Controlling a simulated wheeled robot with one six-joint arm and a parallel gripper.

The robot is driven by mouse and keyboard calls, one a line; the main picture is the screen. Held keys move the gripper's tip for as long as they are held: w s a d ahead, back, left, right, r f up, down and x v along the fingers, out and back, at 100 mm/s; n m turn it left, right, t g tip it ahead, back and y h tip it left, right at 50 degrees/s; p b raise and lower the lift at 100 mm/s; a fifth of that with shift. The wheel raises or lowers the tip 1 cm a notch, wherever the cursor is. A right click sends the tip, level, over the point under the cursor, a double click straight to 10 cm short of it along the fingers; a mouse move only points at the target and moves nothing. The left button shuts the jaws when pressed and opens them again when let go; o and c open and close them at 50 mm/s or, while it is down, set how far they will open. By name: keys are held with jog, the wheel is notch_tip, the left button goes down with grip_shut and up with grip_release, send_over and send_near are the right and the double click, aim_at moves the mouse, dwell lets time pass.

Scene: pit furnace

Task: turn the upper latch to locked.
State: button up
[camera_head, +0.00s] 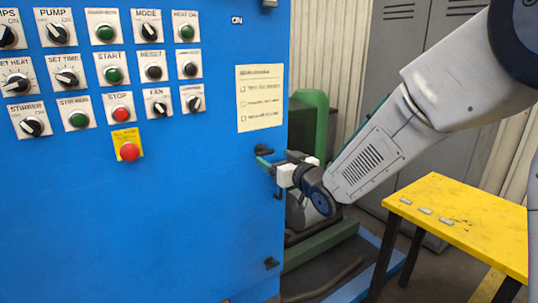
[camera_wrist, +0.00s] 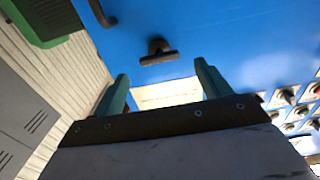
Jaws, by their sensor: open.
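The upper latch (camera_head: 263,151) is a small dark piece near the right edge of the blue cabinet front, below the paper sheet. In the wrist view the latch (camera_wrist: 158,53) shows a dark bar lying nearly across the picture, in front of the fingertips and apart from them. My gripper (camera_head: 264,164) reaches in from the right, just beside the latch. In the wrist view my gripper (camera_wrist: 161,72) has its two green fingers spread, with nothing between them. A lower dark latch (camera_head: 271,263) sits near the cabinet's bottom right corner.
A dark hooked handle (camera_head: 278,191) is just below my gripper. The blue cabinet (camera_head: 150,220) has rows of knobs and buttons at upper left, and a paper sheet (camera_head: 260,98). A yellow table (camera_head: 470,222) stands at right. Grey lockers (camera_head: 400,60) are behind.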

aim_at(267, 153)
jog(key=shift+x, duration=2.25)
jog(key=c, duration=1)
